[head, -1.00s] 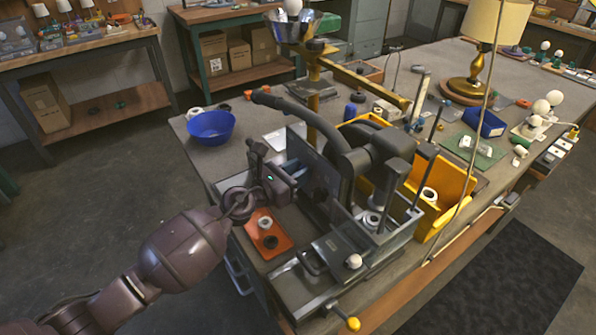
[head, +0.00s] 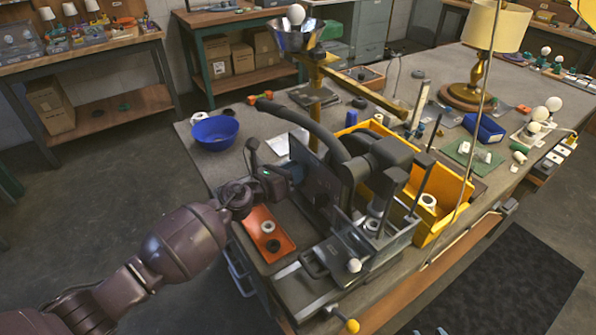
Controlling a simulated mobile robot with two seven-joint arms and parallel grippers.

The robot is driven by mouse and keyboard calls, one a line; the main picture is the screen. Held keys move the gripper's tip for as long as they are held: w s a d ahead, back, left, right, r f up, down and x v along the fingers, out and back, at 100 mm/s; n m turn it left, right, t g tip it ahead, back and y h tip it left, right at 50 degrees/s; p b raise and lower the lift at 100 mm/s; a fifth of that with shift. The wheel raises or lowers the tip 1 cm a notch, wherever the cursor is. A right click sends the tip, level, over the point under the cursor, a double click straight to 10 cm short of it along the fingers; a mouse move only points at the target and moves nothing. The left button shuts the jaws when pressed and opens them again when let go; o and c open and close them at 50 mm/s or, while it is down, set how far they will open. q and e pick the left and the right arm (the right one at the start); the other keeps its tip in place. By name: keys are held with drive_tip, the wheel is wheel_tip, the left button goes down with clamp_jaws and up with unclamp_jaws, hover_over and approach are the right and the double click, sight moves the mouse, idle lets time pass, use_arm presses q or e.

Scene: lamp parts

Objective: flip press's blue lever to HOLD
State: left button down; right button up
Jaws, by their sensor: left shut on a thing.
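The press (head: 352,160) is a dark grey machine with a long curved handle, standing near the front left of the workbench. A small blue part, which looks like its blue lever (head: 297,169), shows at the press's left side, just beyond my gripper. My left gripper (head: 284,177) comes in from the left and is shut at this blue part. The jaws hide most of the lever, so its exact angle and any HOLD marking cannot be made out. My right gripper is not in view.
An orange tray (head: 257,222) with small round parts lies just below my left gripper. A blue bowl (head: 214,133) stands at the bench's left edge. A yellow bin (head: 440,190) is right of the press. A brass post (head: 314,90) with a metal funnel rises behind it.

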use_arm(q)
drive_tip(key=shift+w+a+f+n+g+p, duration=0.25)
drive_tip(key=shift+w+n, duration=0.25)
drive_tip(key=shift+n, duration=0.7)
drive_tip(key=shift+w+a+f+n+g+p, duration=0.25)
drive_tip(key=shift+w+a+n, duration=0.2)
drive_tip(key=shift+n, duration=0.75)
drive_tip(key=shift+w+a+f+n+g+p, duration=0.15)
drive_tip(key=shift+w+a+n+p, duration=0.25)
drive_tip(key=shift+n, duration=0.8)
drive_tip(key=shift+w+d, duration=0.1)
drive_tip(key=shift+w, duration=0.05)
drive_tip(key=c, duration=1.1)
unclamp_jaws()
drive_tip(key=shift+o, duration=1.2)
drive_tip(key=shift+w+r, duration=0.1)
drive_tip(key=shift+r, duration=0.05)
